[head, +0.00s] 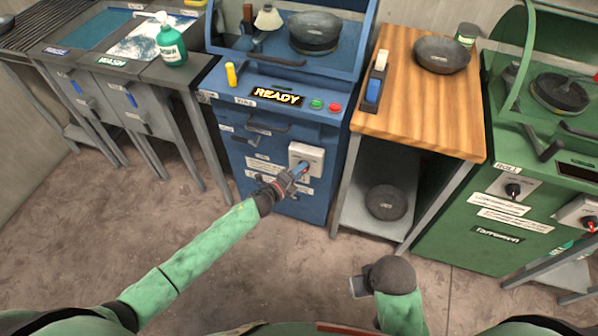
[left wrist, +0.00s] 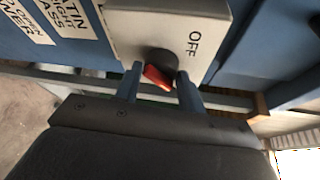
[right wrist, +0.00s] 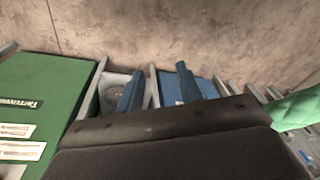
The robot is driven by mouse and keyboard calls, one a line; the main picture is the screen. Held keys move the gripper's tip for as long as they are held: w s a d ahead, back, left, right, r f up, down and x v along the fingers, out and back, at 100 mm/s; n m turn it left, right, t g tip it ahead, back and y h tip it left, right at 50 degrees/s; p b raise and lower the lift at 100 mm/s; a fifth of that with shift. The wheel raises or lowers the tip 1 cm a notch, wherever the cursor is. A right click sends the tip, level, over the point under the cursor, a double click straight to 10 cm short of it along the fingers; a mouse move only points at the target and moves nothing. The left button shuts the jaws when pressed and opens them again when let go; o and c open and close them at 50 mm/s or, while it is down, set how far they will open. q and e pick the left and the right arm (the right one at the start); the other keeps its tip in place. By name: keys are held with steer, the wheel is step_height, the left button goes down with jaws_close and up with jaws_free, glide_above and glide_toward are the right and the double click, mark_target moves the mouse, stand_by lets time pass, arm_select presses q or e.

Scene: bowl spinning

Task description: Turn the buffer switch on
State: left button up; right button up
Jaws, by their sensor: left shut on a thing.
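The switch is a white-grey box (head: 307,155) on the front of the blue machine (head: 262,150). In the left wrist view its plate (left wrist: 180,25) reads OFF beside a dark round knob with a red handle (left wrist: 157,77). My left gripper (head: 299,172) is at the box, its two fingers on either side of the red handle and shut on it. The fingers partly hide the knob in the head view. My right gripper (right wrist: 157,88) is open and empty; its fingers stand well apart, away from the switch.
The blue machine carries a READY sign (head: 276,96), a green button (head: 316,104) and a red button (head: 336,107). A wooden-topped table (head: 400,115) stands to its right. A green machine (head: 465,225) with another switch stands further right. The floor in front is clear.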

arm_select(q)
steer(key=o, duration=0.9)
steer(key=shift+o, duration=0.2)
steer(key=b+v, duration=0.1)
steer(key=v, duration=0.6)
steer(key=shift+s+a+r, duration=0.2)
steer(key=shift+s, duration=0.1)
arm_select(e)
steer(key=shift+w+a+f, duration=0.1)
steer(key=shift+a+f, duration=0.15)
steer(key=shift+a, duration=0.45)
steer(key=shift+w+d+r+t, duration=0.1)
steer(key=shift+w+d+t, duration=0.05)
steer(key=shift+t, duration=0.15)
